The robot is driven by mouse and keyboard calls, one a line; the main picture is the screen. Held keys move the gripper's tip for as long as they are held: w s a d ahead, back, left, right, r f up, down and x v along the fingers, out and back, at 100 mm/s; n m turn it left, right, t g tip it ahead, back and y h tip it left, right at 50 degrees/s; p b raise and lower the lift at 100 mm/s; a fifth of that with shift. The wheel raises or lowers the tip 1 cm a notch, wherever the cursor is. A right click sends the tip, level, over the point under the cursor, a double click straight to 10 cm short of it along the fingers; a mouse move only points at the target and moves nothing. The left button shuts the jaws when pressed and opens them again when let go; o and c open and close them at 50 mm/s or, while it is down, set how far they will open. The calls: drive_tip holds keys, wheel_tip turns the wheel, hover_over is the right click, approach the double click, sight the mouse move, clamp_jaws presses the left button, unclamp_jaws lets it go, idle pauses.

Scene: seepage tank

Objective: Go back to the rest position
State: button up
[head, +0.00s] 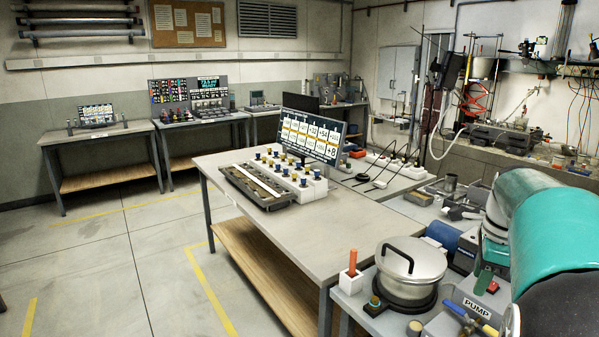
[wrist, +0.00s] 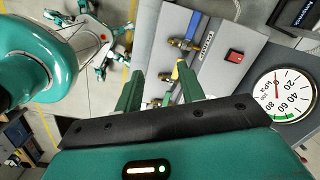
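My gripper (wrist: 158,82) shows in the wrist view as two green fingers set apart, with a gap between them and nothing held. Beyond and between the fingers lies a grey pump panel (wrist: 205,80) with brass valve fittings (wrist: 182,43) and a red switch (wrist: 235,57). I cannot tell the exact distance from the fingertips to the panel. In the head view my teal arm reaches in from the right, over the bench by the PUMP label (head: 476,307); it hides part of the panel, and the fingers are hard to make out there.
A lidded metal pot (head: 410,268) and a white block with an orange-handled item (head: 351,272) stand near the arm. A round gauge (wrist: 285,92) sits beside the panel. The central table (head: 330,215) carries a display (head: 311,135) and bottle racks. Floor at left is clear.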

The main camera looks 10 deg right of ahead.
drive_tip(key=s+a+n+t, duration=0.1)
drive_tip(key=s+a+n, duration=0.1)
drive_tip(key=a+n, duration=0.65)
drive_tip(key=s+a+n+t, duration=0.15)
drive_tip(key=a+n, duration=0.45)
drive_tip(key=a, duration=0.6)
drive_tip(key=s+a+f+n+t, duration=0.2)
drive_tip(key=s+a+f+n, duration=0.1)
drive_tip(key=s+a+n, duration=0.5)
drive_tip(key=a+n, duration=0.2)
drive_tip(key=n, duration=0.1)
drive_tip(key=shift+a+f, duration=0.25)
